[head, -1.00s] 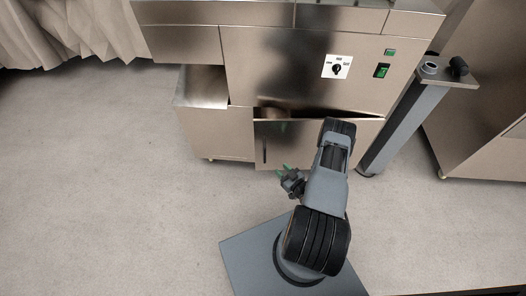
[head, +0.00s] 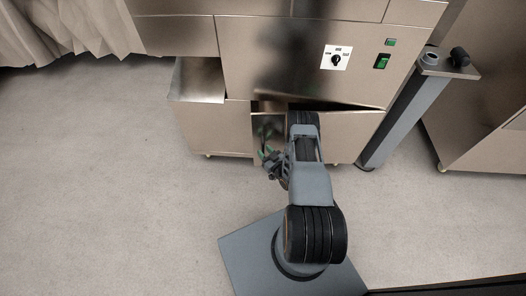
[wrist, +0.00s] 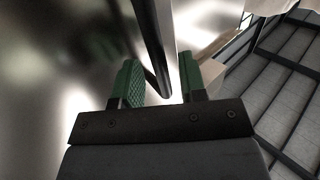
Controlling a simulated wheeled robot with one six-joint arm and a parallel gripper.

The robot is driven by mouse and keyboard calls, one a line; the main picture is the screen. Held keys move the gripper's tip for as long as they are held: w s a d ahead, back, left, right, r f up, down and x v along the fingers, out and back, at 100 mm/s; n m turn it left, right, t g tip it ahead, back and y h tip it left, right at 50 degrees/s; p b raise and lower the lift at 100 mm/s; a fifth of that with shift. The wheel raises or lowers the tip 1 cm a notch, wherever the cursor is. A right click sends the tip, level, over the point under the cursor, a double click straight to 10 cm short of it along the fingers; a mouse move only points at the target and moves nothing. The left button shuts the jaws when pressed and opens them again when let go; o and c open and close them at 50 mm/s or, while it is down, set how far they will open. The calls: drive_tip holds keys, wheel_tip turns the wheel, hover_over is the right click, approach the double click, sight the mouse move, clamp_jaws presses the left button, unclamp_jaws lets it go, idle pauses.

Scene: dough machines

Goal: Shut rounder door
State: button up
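The rounder (head: 285,62) is a steel machine with a dial and green switches. Its lower door (head: 343,135) stands slightly ajar, with a dark gap along its top edge. My arm covers the middle of the door. My gripper (head: 266,153) is in front of the door's left part, where the dark upright handle was seen earlier. In the wrist view my gripper (wrist: 158,85) is open, its green pads apart. A dark-edged upright metal bar (wrist: 155,45) lies between the pads; I cannot tell whether it is the handle or the door's edge.
An open, bin-like steel compartment (head: 198,82) juts out left of the door. A grey post (head: 405,120) with a small shelf stands close on the right, with another steel cabinet (head: 480,140) beyond. The floor (head: 110,190) at the left is clear.

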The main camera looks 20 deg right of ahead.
drive_tip(key=shift+w+a, duration=0.15)
drive_tip(key=shift+w, duration=0.55)
clamp_jaws()
